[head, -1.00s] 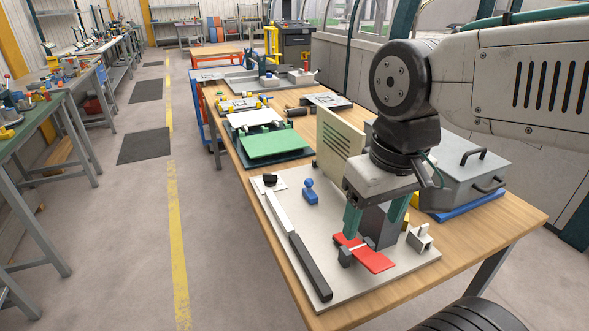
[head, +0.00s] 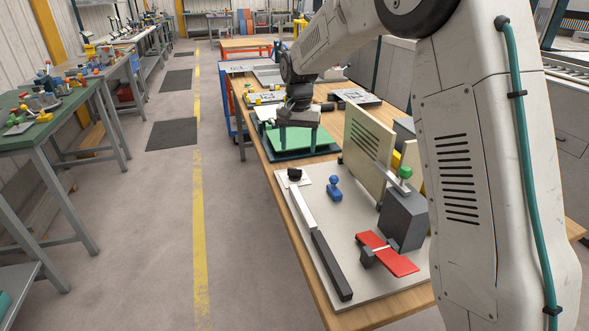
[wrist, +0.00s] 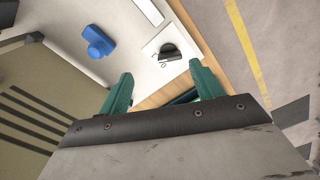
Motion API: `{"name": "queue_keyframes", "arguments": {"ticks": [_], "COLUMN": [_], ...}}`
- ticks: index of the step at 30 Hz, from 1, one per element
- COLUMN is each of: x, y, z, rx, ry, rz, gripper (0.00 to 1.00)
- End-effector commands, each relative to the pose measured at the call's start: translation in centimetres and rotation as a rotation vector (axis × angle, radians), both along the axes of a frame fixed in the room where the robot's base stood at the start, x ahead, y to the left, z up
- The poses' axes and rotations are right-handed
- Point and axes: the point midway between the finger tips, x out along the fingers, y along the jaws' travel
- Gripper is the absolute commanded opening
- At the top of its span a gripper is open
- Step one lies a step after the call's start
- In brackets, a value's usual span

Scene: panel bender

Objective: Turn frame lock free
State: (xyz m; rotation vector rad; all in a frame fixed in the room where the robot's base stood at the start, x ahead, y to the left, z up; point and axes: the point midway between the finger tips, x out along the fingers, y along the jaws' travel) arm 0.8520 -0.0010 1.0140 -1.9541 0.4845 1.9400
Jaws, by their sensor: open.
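No part carries a readable name, so I cannot tell for certain which is the frame lock. A black knob (head: 294,174) sits on a small white marked plate at the far left corner of the pale board (head: 330,218); the knob also shows in the wrist view (wrist: 169,50), beyond my fingers. My gripper (wrist: 162,74) is open and empty, its green fingers wide apart, and the knob lies apart from them.
A long bar with a black grip (head: 328,262) runs along the board's left side. A blue peg (head: 333,188), a red bar (head: 387,253), a dark block (head: 403,218) topped by a green knob, and an upright slotted panel (head: 369,146) also stand there.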

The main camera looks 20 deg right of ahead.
Motion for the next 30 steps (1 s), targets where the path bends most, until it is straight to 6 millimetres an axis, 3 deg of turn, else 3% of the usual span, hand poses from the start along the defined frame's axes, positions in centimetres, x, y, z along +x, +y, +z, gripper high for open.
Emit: {"name": "queue_keyframes", "arguments": {"ticks": [3, 6, 21, 30], "x": [1.9, 2.5, 2.5, 2.5], "y": [0.2, 0.3, 0.3, 0.3], "z": [-2.0, -2.9, -9.8, -10.6], "rx": [0.000, 0.000, 0.000, 0.000], "ry": [0.007, 0.008, 0.010, 0.007], "rz": [-0.023, -0.034, -0.034, -0.034], "gripper": [0.65, 0.65, 0.65, 0.65]}}
